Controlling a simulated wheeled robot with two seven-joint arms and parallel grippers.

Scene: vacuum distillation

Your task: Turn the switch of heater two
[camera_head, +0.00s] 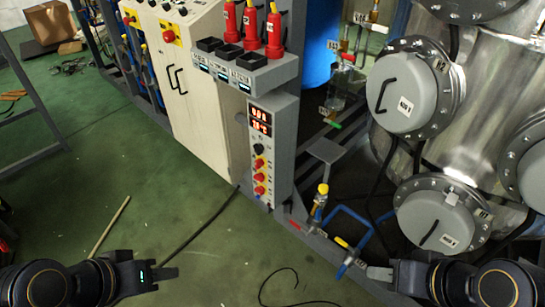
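A narrow grey control box (271,150) stands upright near the middle of the view. It has two lit red displays (260,121) with a column of knobs below. The top knob (259,148) is black; the red knobs (259,177) are under it. Their labels are too small to read, so I cannot tell which switch is heater two's. My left gripper (172,273) is at the lower left, well below and left of the box. My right gripper (372,273) is at the lower right, below and right of it. Neither touches a knob. Finger gaps cannot be made out.
Red bottle-like parts (273,32) stand on a grey shelf (282,68) above the box. A white cabinet (190,90) is left of it. Steel vessels with round grey covers (403,92) fill the right. Blue pipes with a yellow-handled valve (321,196) are low right. Green floor (85,185) is mostly clear.

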